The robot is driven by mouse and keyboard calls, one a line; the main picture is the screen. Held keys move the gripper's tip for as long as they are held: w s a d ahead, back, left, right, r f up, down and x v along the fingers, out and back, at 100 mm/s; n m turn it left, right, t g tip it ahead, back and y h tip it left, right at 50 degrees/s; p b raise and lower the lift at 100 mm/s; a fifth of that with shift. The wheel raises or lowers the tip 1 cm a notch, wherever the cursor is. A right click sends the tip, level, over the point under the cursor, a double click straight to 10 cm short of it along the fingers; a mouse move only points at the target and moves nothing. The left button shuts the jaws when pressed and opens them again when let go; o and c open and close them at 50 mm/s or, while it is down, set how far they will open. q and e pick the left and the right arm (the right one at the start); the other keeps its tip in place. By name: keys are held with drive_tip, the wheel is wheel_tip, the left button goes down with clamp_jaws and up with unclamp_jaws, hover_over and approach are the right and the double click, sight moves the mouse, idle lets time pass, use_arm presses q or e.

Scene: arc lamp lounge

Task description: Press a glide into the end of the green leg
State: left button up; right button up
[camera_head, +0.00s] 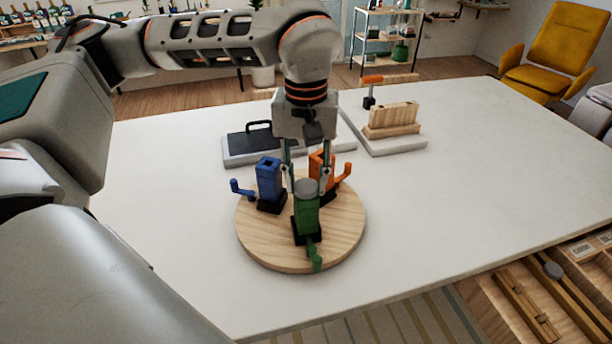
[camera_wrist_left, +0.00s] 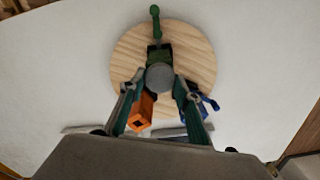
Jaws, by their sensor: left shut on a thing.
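The green leg (camera_head: 306,217) stands upright at the front of a round wooden board (camera_head: 345,237), its green handle pointing toward the front edge. A grey round glide (camera_head: 306,187) sits at the top end of the green leg. My left gripper (camera_head: 305,182) points down and is shut on the glide. In the left wrist view the glide (camera_wrist_left: 160,77) is between the two fingertips, over the green leg (camera_wrist_left: 158,54). I cannot tell how deep the glide sits in the leg. My right gripper is not in view.
A blue leg (camera_head: 269,181) and an orange leg (camera_head: 321,170) stand behind on the same board, close to my fingers. A black pad with a handle (camera_head: 255,143) and a wooden block on a base (camera_head: 393,120) are farther back. The table's right side is clear.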

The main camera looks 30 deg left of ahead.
sight(306, 185)
use_arm(q)
drive_tip(key=o, duration=0.9)
wheel_tip(306, 185, up, 12)
idle(0.6)
